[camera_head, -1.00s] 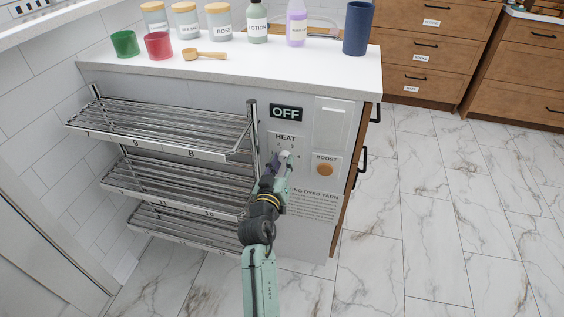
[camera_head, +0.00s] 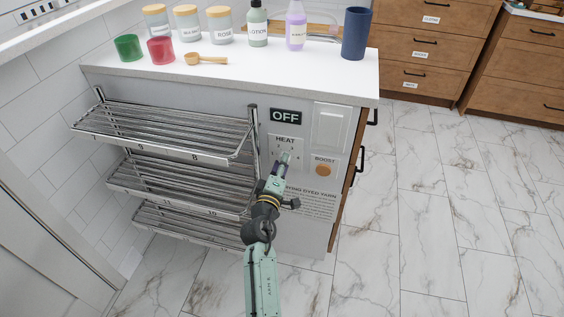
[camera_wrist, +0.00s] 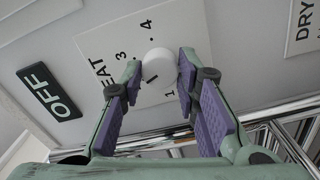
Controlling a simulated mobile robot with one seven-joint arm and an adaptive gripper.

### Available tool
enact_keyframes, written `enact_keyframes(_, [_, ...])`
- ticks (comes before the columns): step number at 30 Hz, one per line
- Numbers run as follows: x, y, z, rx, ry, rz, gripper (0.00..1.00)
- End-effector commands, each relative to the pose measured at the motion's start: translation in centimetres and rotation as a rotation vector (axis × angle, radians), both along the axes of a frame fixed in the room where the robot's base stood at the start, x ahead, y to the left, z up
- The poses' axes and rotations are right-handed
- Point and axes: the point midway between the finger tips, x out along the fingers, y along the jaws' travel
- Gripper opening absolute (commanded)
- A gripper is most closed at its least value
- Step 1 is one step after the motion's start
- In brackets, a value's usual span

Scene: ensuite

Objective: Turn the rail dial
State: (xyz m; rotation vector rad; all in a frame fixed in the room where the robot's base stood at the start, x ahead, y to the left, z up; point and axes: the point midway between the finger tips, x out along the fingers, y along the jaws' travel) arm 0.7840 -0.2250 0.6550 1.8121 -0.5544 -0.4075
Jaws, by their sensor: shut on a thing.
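The rail dial is a round white knob (camera_wrist: 158,68) in the wrist view, on a white panel marked HEAT with numbers around it. My gripper (camera_wrist: 160,72) has its purple-padded fingers on either side of the knob, closed on it. In the head view my gripper (camera_head: 284,160) reaches up to the HEAT panel (camera_head: 285,142) and mostly hides the dial. A black OFF sign (camera_head: 286,116) sits above the panel, and it also shows in the wrist view (camera_wrist: 48,92). The dial's exact setting cannot be read.
Metal rails (camera_head: 165,130) stand close to the left of my arm. A BOOST panel with a round orange-brown button (camera_head: 323,170) is to the right. Cups, jars and bottles stand on the white counter (camera_head: 290,80) above. The marble floor (camera_head: 430,220) at right is clear.

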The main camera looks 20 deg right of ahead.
Motion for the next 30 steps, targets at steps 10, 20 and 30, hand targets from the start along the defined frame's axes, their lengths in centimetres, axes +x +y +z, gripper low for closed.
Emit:
enact_keyframes(10, [-0.02, 0.04, -0.09, -0.11, 0.077, 0.001, 0.01])
enact_keyframes(20, [-0.02, 0.05, -0.14, -0.128, 0.089, 0.001, 0.01])
enact_keyframes(30, [-0.01, 0.04, -0.11, -0.127, 0.088, 0.001, 0.38])
